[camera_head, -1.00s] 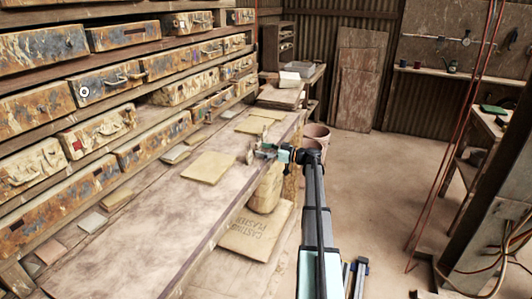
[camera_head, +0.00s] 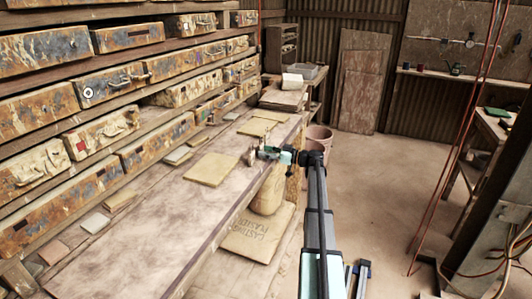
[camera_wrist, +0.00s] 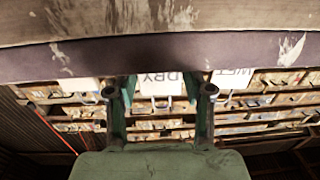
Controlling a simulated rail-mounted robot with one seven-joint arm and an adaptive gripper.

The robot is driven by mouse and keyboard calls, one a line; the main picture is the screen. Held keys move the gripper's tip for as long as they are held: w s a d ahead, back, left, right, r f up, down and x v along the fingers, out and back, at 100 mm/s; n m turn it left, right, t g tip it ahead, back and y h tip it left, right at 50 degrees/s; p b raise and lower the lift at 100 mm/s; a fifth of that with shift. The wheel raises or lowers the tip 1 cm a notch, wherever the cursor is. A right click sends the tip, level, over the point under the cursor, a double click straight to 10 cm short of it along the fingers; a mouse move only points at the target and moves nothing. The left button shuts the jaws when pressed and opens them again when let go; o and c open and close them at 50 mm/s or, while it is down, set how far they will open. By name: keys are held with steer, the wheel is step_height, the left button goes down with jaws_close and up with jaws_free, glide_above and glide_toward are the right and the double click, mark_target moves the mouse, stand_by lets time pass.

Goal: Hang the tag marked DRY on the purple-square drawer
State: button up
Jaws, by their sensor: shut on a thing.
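My gripper (camera_head: 254,155) is at the right edge of the long workbench (camera_head: 130,232). In the wrist view the fingers (camera_wrist: 161,88) are around a white tag reading DRY (camera_wrist: 160,84), shown upside down, and are shut on it. The tag hangs by the bench edge. A WET tag (camera_wrist: 233,77) is to its right and another white tag (camera_wrist: 84,85) to its left, its marking unreadable. Drawers fill the rack at left. One has a red square (camera_head: 80,146), another a white ring (camera_head: 88,92). I cannot make out a purple square.
Flat tan slabs (camera_head: 211,168) lie on the bench. Red cables (camera_head: 455,150) hang at right. The floor right of my arm is largely clear.

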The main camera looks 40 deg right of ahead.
steer(key=shift+r+b, duration=0.45)
steer(key=shift+r, duration=2.05)
